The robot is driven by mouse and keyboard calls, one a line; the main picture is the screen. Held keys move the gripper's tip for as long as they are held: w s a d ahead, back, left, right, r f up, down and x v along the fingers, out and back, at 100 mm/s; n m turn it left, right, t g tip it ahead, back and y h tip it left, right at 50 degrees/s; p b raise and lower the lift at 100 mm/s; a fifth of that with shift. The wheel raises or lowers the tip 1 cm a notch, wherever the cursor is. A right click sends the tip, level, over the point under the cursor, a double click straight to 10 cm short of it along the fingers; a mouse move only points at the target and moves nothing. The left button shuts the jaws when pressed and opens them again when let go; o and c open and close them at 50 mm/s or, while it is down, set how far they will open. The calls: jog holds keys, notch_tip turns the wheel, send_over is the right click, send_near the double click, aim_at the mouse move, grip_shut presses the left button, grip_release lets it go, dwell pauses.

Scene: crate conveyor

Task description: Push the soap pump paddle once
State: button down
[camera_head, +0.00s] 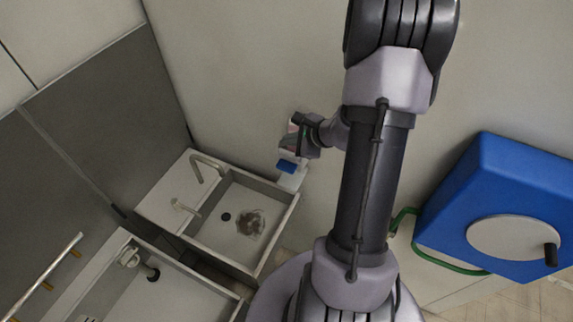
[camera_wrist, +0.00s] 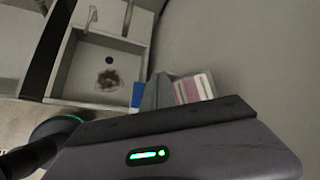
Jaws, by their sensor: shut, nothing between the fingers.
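The soap pump (camera_head: 292,145) is a pale dispenser on the wall, above the right side of the sink, partly covered by my wrist. Its blue paddle (camera_head: 286,166) sticks out at its lower end. In the wrist view the paddle (camera_wrist: 137,95) shows left of the grey fingers, and the dispenser's pink and white front (camera_wrist: 195,88) shows to their right. My gripper (camera_wrist: 160,92) is shut and empty, close in front of the dispenser. I cannot tell whether it touches the dispenser or the paddle.
A sink (camera_head: 279,190) with a tap and a dirty patch in its basin lies below the dispenser. A second basin (camera_head: 222,298) is at the lower left. A blue hose reel (camera_head: 455,185) with a green hose is on the wall at the right.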

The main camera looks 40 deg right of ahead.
aim_at(284, 164)
notch_tip(284, 164, down, 8)
jog(key=b, duration=0.6)
jog(key=shift+f+b, duration=0.25)
jog(key=shift+b, duration=0.15)
jog(key=shift+f, duration=0.1)
dwell(1.3)
jog(key=shift+f+b, duration=0.35)
jog(key=shift+b, duration=0.45)
jog(key=shift+f+b, duration=0.8)
jog(key=shift+b, duration=0.15)
dwell(0.6)
jog(key=shift+r+p, duration=0.8)
jog(key=shift+r, duration=0.45)
